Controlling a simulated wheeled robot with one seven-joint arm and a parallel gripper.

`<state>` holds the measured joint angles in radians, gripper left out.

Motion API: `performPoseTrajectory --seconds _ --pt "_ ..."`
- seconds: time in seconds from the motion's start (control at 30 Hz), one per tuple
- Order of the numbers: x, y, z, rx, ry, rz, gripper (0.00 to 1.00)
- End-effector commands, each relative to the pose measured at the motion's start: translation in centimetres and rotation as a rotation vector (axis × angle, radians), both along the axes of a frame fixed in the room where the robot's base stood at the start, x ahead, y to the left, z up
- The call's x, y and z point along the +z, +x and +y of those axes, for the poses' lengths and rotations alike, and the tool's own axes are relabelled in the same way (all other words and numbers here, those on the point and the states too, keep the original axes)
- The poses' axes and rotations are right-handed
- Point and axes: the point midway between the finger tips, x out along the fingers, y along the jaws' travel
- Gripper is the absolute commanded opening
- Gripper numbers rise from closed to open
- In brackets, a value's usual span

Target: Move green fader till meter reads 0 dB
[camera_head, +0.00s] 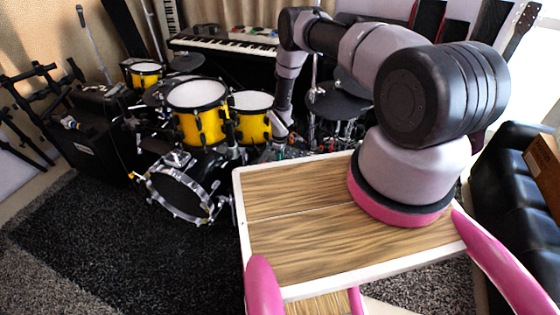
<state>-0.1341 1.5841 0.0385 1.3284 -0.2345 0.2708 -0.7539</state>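My arm rises from the right of my wood-topped base and reaches over to the back, where its far end bends down beside the drum kit. I cannot make out a green fader or a meter.
A yellow drum kit (197,95) stands left of my arm's end. A keyboard (225,43) is at the back. A black amplifier (95,140) stands at left, a black sofa (505,170) at right. The dark rug (110,240) at front left is clear.

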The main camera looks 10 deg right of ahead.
Motion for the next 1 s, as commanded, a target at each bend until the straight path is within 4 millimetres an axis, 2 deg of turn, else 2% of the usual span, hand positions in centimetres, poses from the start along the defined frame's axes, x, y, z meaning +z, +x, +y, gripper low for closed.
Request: performPoseTrajectory --seconds 0.83,0.87,0.9,0.93,1.0 --pt "0.04 -0.56 0.48 0.001 0.001 -0.002 0.00" --pt "0.04 -0.56 0.48 0.001 0.001 -0.002 0.37" --pt "0.04 -0.56 0.48 0.001 0.001 -0.002 0.53" --pt "0.03 -0.56 0.47 0.001 0.000 -0.001 0.60" --pt "0.03 -0.57 0.46 0.000 0.000 -0.001 0.60"
